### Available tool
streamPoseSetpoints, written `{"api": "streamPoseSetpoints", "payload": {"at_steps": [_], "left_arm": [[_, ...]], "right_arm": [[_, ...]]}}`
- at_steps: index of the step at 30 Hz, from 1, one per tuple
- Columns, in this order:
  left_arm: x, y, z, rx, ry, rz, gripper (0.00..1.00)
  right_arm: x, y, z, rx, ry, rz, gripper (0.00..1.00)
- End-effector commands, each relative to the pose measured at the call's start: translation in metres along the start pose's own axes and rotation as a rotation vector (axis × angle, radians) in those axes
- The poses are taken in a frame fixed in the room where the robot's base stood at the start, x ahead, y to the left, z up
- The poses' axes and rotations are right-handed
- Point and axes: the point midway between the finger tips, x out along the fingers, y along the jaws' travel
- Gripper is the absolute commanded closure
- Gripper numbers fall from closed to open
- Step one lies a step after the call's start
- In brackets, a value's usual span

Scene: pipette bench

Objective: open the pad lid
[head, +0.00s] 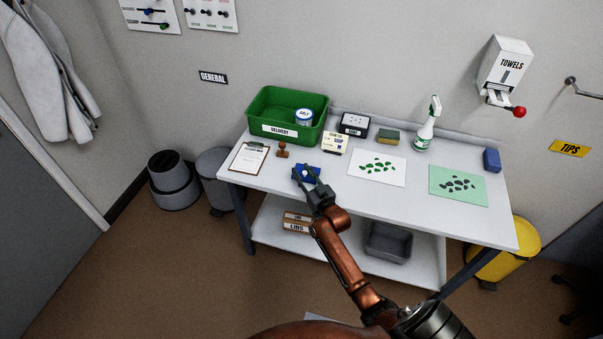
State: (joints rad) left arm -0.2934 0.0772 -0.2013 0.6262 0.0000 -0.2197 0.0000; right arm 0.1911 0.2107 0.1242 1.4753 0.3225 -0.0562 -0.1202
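A small blue pad (299,174) lies near the front edge of the white table, left of its middle. It looks like the stamp pad, and a small pale spot shows on its top. My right gripper (308,176) reaches over the pad from the front, its dark fingers at the pad and covering part of it. Whether the fingers touch the lid, and how far apart they are, is too small to tell. I cannot make out a gap between the lid and the base. My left gripper is out of view.
A brown stamp (283,151) and a clipboard (249,158) lie left of the pad. A green delivery bin (262,112) stands behind. A white sheet with green shapes (392,178) lies to the right. A spray bottle (426,130) stands at the back.

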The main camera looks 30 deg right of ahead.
Motion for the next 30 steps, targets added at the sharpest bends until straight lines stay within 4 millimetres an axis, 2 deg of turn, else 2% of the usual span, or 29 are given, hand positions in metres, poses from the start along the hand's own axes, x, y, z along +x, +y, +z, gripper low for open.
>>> {"api": "streamPoseSetpoints", "payload": {"at_steps": [2,5,15,30], "left_arm": [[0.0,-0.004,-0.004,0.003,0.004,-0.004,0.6],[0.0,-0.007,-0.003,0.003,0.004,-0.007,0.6],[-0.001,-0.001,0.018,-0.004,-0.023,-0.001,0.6],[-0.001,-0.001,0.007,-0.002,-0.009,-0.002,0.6]], "right_arm": [[-0.002,0.004,0.0,0.001,0.001,0.001,0.69],[-0.003,0.006,0.0,0.002,0.001,0.002,0.76],[-0.003,0.005,0.0,0.0,0.001,0.003,1.0],[-0.002,0.004,-0.001,0.004,0.003,-0.001,1.0]]}}
